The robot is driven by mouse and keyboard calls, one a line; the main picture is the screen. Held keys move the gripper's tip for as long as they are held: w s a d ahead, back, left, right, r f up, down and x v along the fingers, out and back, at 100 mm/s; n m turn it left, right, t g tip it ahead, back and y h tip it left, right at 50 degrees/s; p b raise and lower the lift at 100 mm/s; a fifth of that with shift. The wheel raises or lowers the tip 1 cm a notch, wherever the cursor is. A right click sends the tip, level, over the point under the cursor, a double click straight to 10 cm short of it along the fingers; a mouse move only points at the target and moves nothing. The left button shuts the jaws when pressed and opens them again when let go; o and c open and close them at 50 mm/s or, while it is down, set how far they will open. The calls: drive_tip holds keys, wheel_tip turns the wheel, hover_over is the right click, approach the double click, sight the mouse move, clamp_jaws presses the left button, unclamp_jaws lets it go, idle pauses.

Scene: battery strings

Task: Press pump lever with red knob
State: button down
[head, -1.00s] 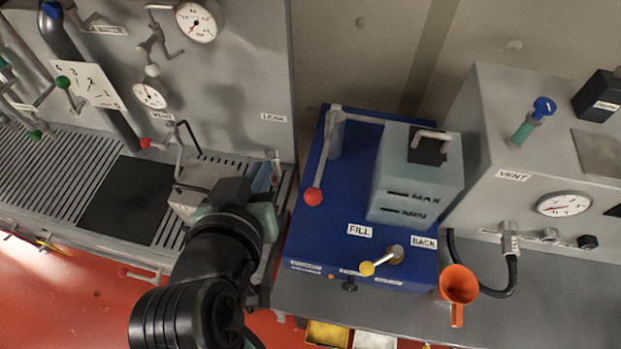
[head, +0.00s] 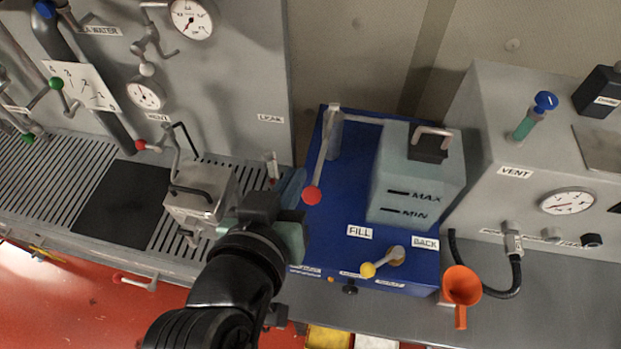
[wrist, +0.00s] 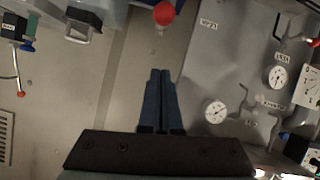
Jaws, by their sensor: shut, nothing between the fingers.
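The pump lever (head: 321,162) is a grey rod slanting down from a post on the blue pump unit (head: 312,228). Its red knob (head: 312,195) is at the lower end. The red knob also shows at the top of the wrist view (wrist: 164,14), beyond the fingertips and slightly right of them. My gripper (head: 294,182) is just left of the red knob in the head view, with its blue fingers partly hidden behind its dark body. In the wrist view my gripper (wrist: 160,72) has both fingers together and empty. A gap shows between fingertips and knob there.
A translucent tank (head: 415,185) stands on the pump unit, right of the lever. A yellow-knobbed lever (head: 380,264) is at its front, and an orange funnel (head: 461,286) is to the right. A metal box with a handle (head: 198,200) stands left of my gripper.

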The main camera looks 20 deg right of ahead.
drive_tip(key=w+d+f+p, duration=0.1)
drive_tip(key=f, duration=0.1)
drive_tip(key=w+d+f+p, duration=0.1)
drive_tip(key=w+d+f, duration=0.1)
drive_tip(key=f, duration=0.1)
drive_tip(key=w+d+f+p, duration=0.1)
drive_tip(key=f+p, duration=0.1)
drive_tip(key=shift+w+d+f, duration=0.15)
drive_tip(key=shift+d, duration=0.05)
